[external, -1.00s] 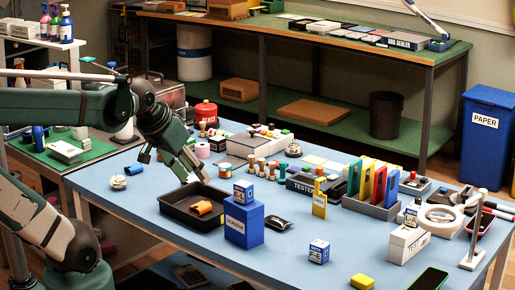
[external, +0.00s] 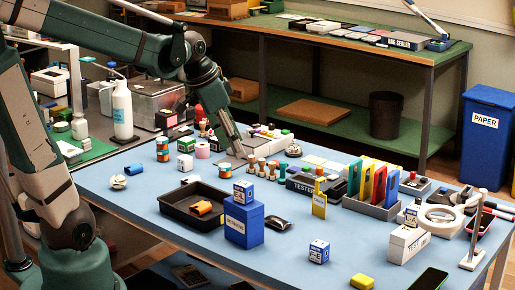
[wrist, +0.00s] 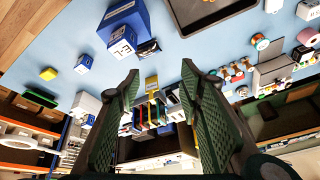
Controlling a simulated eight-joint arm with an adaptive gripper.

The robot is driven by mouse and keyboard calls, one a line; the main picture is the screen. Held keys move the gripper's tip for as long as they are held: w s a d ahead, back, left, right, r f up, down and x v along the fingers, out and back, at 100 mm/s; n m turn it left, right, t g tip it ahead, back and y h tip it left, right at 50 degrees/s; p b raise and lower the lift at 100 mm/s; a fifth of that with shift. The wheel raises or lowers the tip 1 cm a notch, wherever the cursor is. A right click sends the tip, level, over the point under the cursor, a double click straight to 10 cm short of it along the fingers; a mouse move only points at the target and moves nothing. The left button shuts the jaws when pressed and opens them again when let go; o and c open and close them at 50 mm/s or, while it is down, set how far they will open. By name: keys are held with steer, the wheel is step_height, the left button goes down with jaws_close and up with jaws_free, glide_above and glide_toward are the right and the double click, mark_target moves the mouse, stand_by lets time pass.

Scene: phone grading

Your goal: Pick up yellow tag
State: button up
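A thin yellow tag-like piece (external: 319,201) stands upright on the blue table, right of the blue box and in front of the black tester; it also shows in the wrist view (wrist: 152,84), beyond and between my fingertips. My gripper (external: 237,163) is over the back part of the table, left of and behind the yellow piece. In the wrist view my gripper (wrist: 159,76) has its two green fingers wide apart with nothing between them. A yellow block (external: 362,282) lies at the front edge and shows in the wrist view (wrist: 48,73).
The blue box (external: 243,228) and black tray (external: 180,219) with an orange item stand left of the yellow piece. The front middle of the table is mostly clear.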

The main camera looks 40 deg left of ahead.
steer(key=w+d+m+g+h+p, duration=0.1)
steer(key=w+d+m+p, duration=0.2)
steer(key=w, duration=0.3)
steer(key=w+d+m+g+h+p, duration=0.1)
steer(key=w+d+m+g+p, duration=0.2)
steer(key=w, duration=0.4)
steer(key=m+g+h+p, duration=0.1)
steer(key=m+p, duration=0.5)
steer(key=m, duration=0.1)
glide_toward(321, 179)
steer(key=f, duration=0.1)
steer(key=shift+w+d+f+m+p, duration=0.1)
steer(key=shift+d+f+m+p, duration=0.25)
steer(key=shift+f, duration=0.35)
steer(key=shift+x, duration=1.25)
steer(key=shift+d+f, duration=0.1)
steer(key=shift+f, duration=0.05)
steer(key=shift+x, duration=2.45)
steer(key=shift+c, duration=0.5)
